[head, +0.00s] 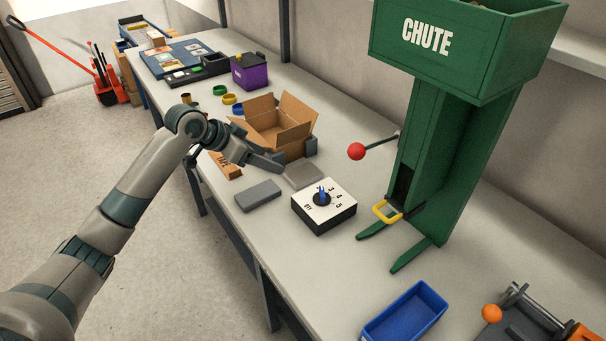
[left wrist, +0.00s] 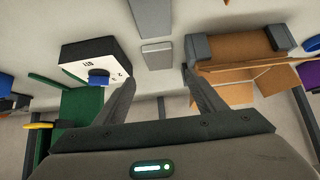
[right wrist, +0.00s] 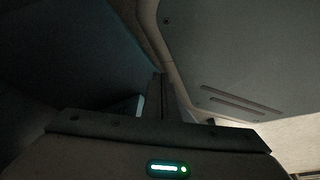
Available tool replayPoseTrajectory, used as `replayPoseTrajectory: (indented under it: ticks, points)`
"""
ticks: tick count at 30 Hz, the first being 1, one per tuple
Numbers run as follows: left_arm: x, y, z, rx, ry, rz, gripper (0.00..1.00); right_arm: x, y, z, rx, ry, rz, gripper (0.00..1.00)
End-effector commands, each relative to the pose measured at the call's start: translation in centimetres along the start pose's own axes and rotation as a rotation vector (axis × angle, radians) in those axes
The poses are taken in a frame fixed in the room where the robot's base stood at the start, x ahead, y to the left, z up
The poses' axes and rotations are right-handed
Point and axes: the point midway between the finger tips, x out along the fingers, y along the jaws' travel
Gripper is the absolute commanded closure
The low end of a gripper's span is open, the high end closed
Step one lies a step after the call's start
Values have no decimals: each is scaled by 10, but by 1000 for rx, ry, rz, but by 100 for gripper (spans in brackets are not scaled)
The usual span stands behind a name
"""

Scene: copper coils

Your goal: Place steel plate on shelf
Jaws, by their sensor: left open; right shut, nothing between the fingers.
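Two grey slabs lie on the workbench. One is a thicker, darker slab (head: 258,195) near the front edge. The other is a thinner, lighter plate (head: 302,176) beside the cardboard box; I cannot tell for sure which is the steel plate. Both slabs show ahead of the fingers in the left wrist view, the nearer-edge slab (left wrist: 155,17) above the other plate (left wrist: 157,55). My left gripper (head: 280,163) is open and empty, above the bench by the box. My right gripper (right wrist: 160,85) is shut and empty, in a dark view beside grey panels. A pale shelf (head: 575,45) shows at the upper right.
An open cardboard box (head: 283,127) stands just behind the left gripper. A dial box (head: 325,207) sits right of the slabs. The green chute (head: 440,150), a red-knobbed lever (head: 356,151) and a blue bin (head: 405,312) stand farther right.

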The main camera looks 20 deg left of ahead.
Motion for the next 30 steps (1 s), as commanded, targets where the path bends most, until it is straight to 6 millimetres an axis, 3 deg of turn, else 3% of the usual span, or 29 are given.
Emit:
replayPoseTrajectory:
  ticks: [6,15,21,30]
  points:
    - [40,2,-2,-3,-1,4,36,-11,4,37,1,-91,5,100]
    - [85,1,-2,-2,0,2,36,-19,16,69,4,-181,19,100]
    - [93,0,0,1,-1,-1,36,-22,20,83,5,-207,22,100]
    - [93,0,-1,1,-1,0,36,-23,18,83,4,-205,21,100]
